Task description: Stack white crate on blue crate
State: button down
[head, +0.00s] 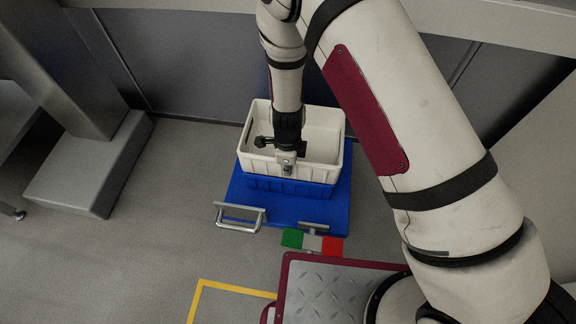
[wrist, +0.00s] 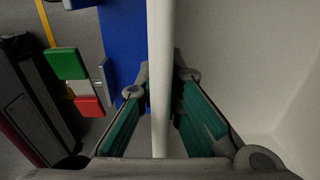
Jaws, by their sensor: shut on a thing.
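The white crate (head: 325,126) is upright and empty apart from my gripper at its near wall. It is directly above the blue crate (head: 302,187), which shows only as a band below it. I see no clear gap between them, but cannot tell whether the white crate's full weight rests there. My gripper (head: 287,168) is shut on the near wall of the white crate. In the wrist view the wall (wrist: 160,50) runs between the two green-padded fingers of my gripper (wrist: 160,95), with the crate's inside to the right. Most of the blue crate is hidden.
The blue crate stands on a flat blue platform (head: 328,211) with a metal handle (head: 240,217) at its front left. Green (head: 292,238) and red (head: 332,246) plates lie in front. A grey panelled wall is close behind. Floor to the left is clear up to a grey pedestal (head: 85,165).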

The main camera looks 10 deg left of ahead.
jog(key=shift+f+b, duration=0.35)
jog(key=shift+f, duration=0.2)
dwell(0.4)
jog(key=c, duration=1.7)
grip_release()
jog(key=shift+o, duration=0.2)
notch_tip(320, 180, up, 16)
jog(key=p, duration=1.3)
jog(key=shift+p, duration=0.35)
